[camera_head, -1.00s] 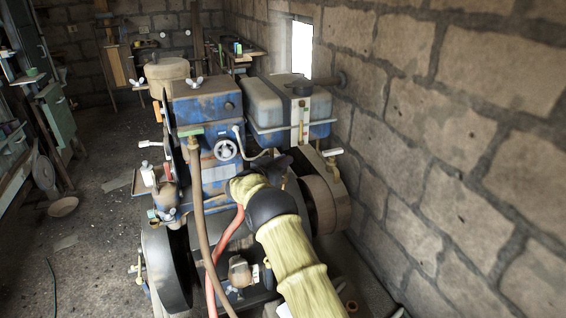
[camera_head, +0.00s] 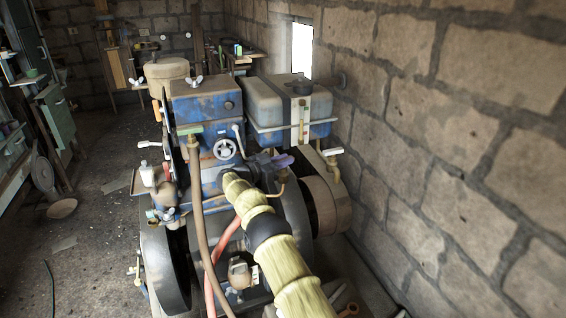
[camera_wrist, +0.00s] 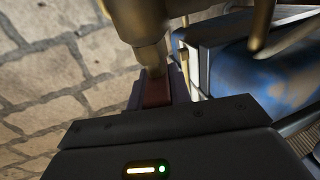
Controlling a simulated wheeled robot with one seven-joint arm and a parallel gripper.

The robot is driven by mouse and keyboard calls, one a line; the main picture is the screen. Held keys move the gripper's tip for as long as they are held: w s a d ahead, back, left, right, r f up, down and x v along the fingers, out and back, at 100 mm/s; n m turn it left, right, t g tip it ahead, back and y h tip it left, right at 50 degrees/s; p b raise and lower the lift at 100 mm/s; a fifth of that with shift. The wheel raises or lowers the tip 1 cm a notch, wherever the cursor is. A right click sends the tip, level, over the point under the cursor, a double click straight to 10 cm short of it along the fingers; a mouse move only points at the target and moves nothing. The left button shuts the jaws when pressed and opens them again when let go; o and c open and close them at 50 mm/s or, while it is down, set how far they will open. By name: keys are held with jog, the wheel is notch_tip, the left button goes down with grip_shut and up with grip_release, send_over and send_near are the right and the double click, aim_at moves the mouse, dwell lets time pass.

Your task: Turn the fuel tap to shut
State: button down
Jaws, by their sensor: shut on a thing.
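The fuel tap shows in the wrist view as a brass body (camera_wrist: 148,32) at the top, with a red-brown lever (camera_wrist: 156,92) below it. My gripper (camera_wrist: 158,84) is shut on that lever, with a jaw on each side of it. In the head view my gripper (camera_head: 281,162) is below the tank's front edge, beside the blue engine block. The tap itself is mostly hidden there by my gripper and arm. I cannot read the lever's exact angle.
The grey-blue fuel tank (camera_head: 262,100) sits just above my gripper. A white handwheel (camera_head: 225,148) and a brown hose (camera_head: 197,215) are to the left. A pulley drum (camera_head: 322,203) and the stone wall (camera_head: 430,150) are to the right.

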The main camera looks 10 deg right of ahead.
jog(key=shift+r, duration=0.2)
dwell(0.3)
jog(key=c, duration=1.3)
grip_release()
jog(key=shift+f, duration=0.1)
jog(key=shift+s+a+f, duration=0.1)
jog(key=shift+s+a, duration=0.1)
jog(key=shift+a, duration=0.25)
jog(key=b+v, duration=0.3)
jog(key=v, duration=1.3)
jog(key=shift+a, duration=0.15)
